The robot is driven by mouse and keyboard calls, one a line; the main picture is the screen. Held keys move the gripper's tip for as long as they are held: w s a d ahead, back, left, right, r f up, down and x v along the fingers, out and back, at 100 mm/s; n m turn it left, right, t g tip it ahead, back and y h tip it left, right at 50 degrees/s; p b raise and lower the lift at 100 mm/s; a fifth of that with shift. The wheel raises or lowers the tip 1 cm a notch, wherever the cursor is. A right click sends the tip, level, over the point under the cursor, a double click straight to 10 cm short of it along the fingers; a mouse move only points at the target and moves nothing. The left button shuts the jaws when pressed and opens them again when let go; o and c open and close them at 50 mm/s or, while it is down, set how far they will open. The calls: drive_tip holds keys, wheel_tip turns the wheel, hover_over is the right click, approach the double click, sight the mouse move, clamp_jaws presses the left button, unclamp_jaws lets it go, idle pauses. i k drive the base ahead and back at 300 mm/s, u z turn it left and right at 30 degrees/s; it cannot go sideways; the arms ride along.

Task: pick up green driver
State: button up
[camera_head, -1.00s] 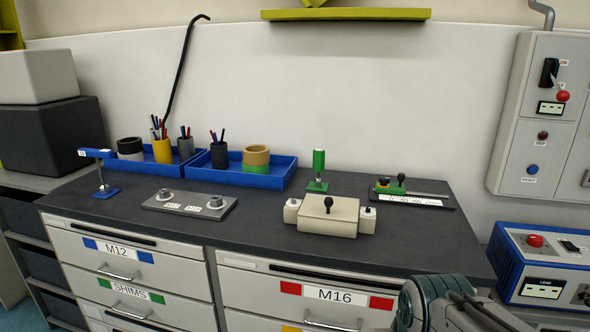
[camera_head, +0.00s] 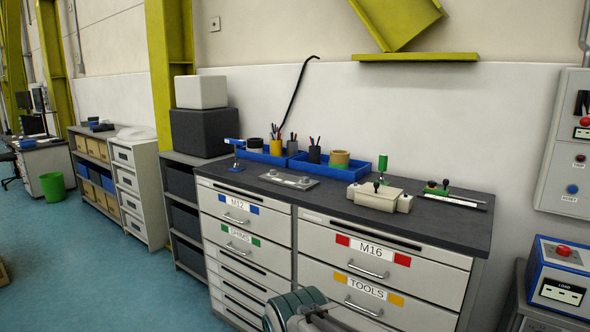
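The green driver (camera_head: 383,163) stands upright toward the back of the dark workbench top (camera_head: 330,195). Its handle is green and its lower part is partly hidden behind a beige block (camera_head: 378,198) with a dark knob. My gripper's fingers do not show. Only a teal and grey part of my arm is in view at the bottom edge, in front of the drawers and well short of the driver.
Blue trays (camera_head: 330,172) with pen cups and tape rolls stand left of the driver. A grey plate (camera_head: 289,181) lies before them. A green-handled tool on a dark plate (camera_head: 455,199) is at right. Drawers (camera_head: 365,260) front the bench. Blue floor (camera_head: 130,280) is open at left.

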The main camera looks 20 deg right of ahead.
sight(382, 159)
drive_tip(key=u, duration=0.1)
drive_tip(key=i, duration=1.6)
drive_tip(key=z, duration=0.85)
